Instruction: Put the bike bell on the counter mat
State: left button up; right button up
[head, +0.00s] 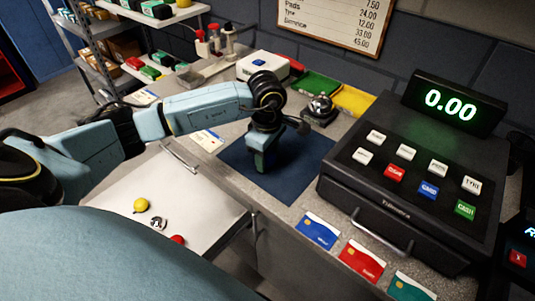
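The dark blue counter mat (302,171) lies flat on the grey counter. My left gripper (261,165) points down over the mat, its tips low, close to the mat surface. I cannot see between its fingers, so whether it holds anything is hidden. A small silver, rounded thing (158,223), which may be the bike bell, is on the white surface below the counter, between a yellow thing (141,205) and a red one (177,239). A silver domed bell on a dark base (320,107) stands on the counter behind the mat. My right gripper is not in view.
A black cash register (410,175) stands right of the mat. Blue, red and teal cards (361,262) lie along the front edge. Green (316,85) and yellow trays (352,100) and a white box (268,66) are at the back. The mat's right part is clear.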

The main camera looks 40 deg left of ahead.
pick_arm(q)
jog(key=o, duration=0.4)
jog(key=shift+c, duration=0.2)
notch_tip(320, 180, up, 12)
jog(key=shift+r, duration=0.2)
jog(key=shift+s, duration=0.1)
